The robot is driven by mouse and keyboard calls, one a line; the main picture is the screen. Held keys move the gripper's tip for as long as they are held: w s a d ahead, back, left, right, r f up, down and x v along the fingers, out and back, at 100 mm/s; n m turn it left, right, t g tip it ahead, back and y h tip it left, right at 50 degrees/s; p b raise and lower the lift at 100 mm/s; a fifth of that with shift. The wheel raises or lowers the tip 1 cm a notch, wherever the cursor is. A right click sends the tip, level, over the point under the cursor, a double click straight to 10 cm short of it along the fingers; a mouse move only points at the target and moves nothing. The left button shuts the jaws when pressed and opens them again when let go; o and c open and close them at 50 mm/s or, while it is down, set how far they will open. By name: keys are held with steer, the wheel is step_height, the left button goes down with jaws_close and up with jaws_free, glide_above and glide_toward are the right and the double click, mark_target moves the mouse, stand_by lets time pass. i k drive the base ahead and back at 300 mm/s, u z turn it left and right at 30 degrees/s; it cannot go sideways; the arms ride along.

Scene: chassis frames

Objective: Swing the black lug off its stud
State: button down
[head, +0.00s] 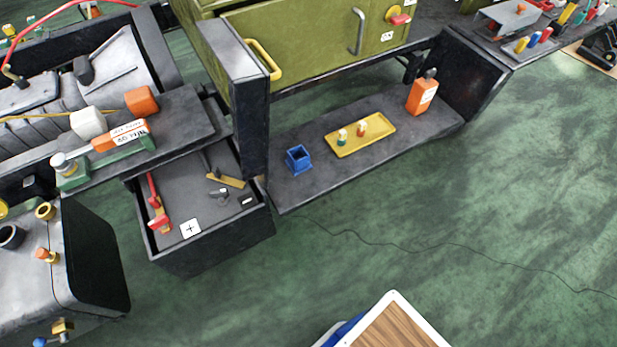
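An open dark battery box (190,259) with a grey top sits low, left of the middle in the head view. Its top carries a white plus label (190,229) and a small dark minus label (247,200). A small dark piece (218,193), which looks like the black lug, lies near the minus label, beside a brass-coloured bar (228,181). I cannot tell how it sits on its stud at this size. A red lug with a red handle-like lead (157,207) lies along the left side. My gripper is not in view.
A dark shelf overhangs the box's back, with an orange-and-green tool (120,136) on it. A dark post (249,110) stands at the box's right rear. A low shelf (300,197) holds a blue cup and yellow tray. Green floor is open in front, with a thin cable.

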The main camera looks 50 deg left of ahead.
mark_target(216, 175)
steer(key=z, duration=0.3)
steer(key=k, duration=1.4)
steer(key=u, duration=1.65)
steer(key=i, duration=0.5)
steer(key=u, duration=0.05)
